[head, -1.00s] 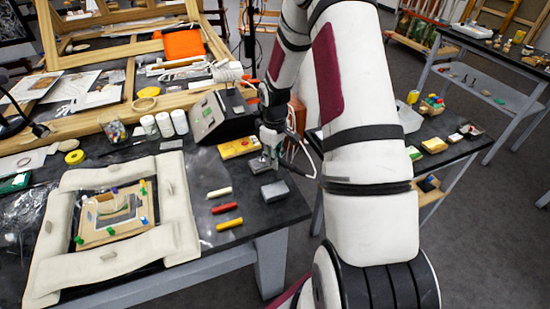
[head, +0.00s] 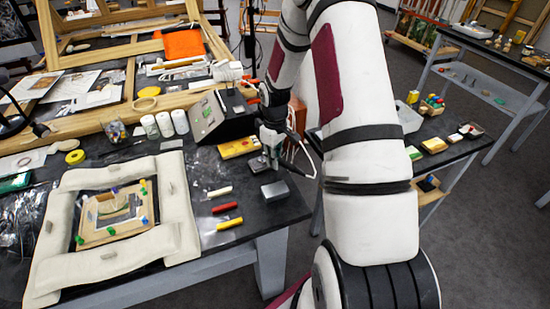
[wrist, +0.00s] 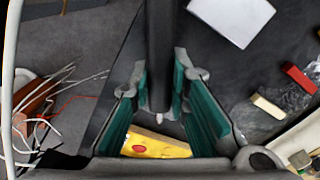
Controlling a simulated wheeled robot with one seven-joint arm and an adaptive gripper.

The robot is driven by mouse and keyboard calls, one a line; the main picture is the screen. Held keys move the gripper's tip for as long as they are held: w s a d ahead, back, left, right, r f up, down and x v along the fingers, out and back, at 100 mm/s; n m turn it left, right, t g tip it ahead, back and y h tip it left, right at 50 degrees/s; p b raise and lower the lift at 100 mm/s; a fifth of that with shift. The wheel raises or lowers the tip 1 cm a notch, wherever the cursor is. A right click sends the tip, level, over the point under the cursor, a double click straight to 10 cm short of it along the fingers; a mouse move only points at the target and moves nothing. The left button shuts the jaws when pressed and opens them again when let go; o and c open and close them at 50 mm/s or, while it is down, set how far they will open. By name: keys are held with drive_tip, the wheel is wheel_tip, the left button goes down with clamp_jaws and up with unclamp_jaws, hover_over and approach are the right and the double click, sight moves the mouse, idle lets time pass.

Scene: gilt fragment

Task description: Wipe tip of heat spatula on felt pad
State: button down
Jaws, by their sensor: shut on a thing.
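My gripper (wrist: 160,95) is shut on the dark handle of the heat spatula (wrist: 160,45), which stands between its teal finger pads in the wrist view. The spatula's tip cannot be made out. In the head view my gripper (head: 272,163) is low over the right edge of the bench, partly hidden by my arm. A grey block with a pale top (head: 275,189) lies close in front of it, and also shows in the wrist view (wrist: 232,18). A small dark flat piece (head: 259,163) lies just left of the gripper. I cannot tell which of these is the felt pad.
A yellow box (head: 239,148) and a dark control unit (head: 220,115) stand behind and left. Cream, red (head: 225,208) and yellow sticks lie in front. A padded frame (head: 180,205) surrounds a small panel at left. Loose cables (wrist: 45,120) hang beside the gripper.

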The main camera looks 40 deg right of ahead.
drive_tip(key=shift+f, duration=0.15)
idle(0.4)
drive_tip(key=shift+a, duration=0.15)
drive_tip(key=shift+a, duration=0.35)
drive_tip(key=shift+w+a, duration=0.1)
drive_tip(key=shift+w+a, duration=0.2)
drive_tip(key=shift+a, duration=0.7)
drive_tip(key=shift+d, duration=0.2)
drive_tip(key=shift+s+d, duration=0.25)
drive_tip(key=shift+d, duration=0.55)
drive_tip(key=shift+d, duration=0.1)
drive_tip(key=shift+s+d, duration=0.2)
drive_tip(key=shift+d, duration=0.65)
